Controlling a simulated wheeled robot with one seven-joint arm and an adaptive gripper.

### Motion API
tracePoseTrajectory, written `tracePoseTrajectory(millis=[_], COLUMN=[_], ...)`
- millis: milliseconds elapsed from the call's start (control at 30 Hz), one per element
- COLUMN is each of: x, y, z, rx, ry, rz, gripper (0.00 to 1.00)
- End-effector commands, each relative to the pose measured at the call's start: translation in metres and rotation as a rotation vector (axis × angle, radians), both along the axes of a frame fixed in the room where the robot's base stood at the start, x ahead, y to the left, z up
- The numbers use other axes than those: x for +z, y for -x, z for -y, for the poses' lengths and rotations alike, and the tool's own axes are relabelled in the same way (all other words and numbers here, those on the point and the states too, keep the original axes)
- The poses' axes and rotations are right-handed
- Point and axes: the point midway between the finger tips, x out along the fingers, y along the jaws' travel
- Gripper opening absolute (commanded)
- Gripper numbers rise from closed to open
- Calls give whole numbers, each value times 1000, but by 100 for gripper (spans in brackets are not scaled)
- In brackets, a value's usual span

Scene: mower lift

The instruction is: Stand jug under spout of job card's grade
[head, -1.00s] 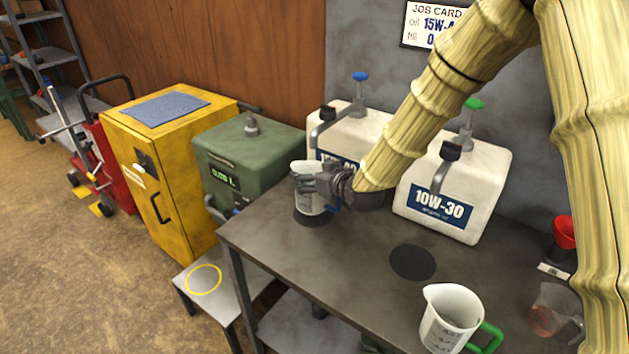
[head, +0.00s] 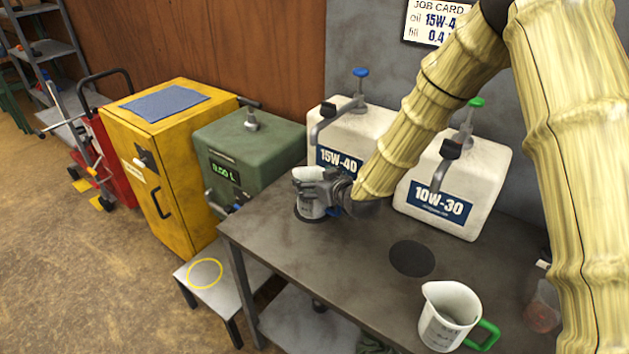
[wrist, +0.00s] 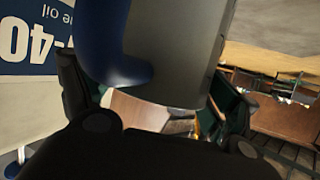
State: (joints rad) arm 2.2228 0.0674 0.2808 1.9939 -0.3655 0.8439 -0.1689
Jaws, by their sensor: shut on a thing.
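The job card (head: 432,22) on the wall reads 15W-4, its end hidden by my arm, and fill 0.4. My gripper (head: 326,190) is shut on a pale jug with a blue handle (head: 309,208). This jug is at the dark round pad in front of the 15W-40 tank (head: 375,135), below and slightly left of its spout (head: 322,128); I cannot tell whether it touches the pad. A white jug with a green handle (head: 450,312) stands upright at the bench front.
The 10W-30 tank (head: 445,190) has its own spout and a bare dark pad (head: 411,258). A green tank (head: 250,150) with a display stands left of the bench (head: 365,285). A low stand (head: 232,295) bears a yellow ring. A yellow cabinet (head: 165,150) is behind.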

Motion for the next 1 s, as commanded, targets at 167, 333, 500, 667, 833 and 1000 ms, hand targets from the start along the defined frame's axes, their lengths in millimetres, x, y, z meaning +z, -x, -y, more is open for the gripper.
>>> tracePoseTrajectory(millis=[167, 333, 500, 667, 833, 1000], x=[-1, -1, 1, 5, 14, 24], y=[0, 0, 0, 5, 25, 47], z=[0, 0, 0, 4, 16, 29], rx=[0, 0, 0, -1, -1, -1], ry=[0, 0, 0, 0, 0, 0], rz=[0, 0, 0, 1, 1, 0], gripper=[100, 100, 100, 100, 100, 100])
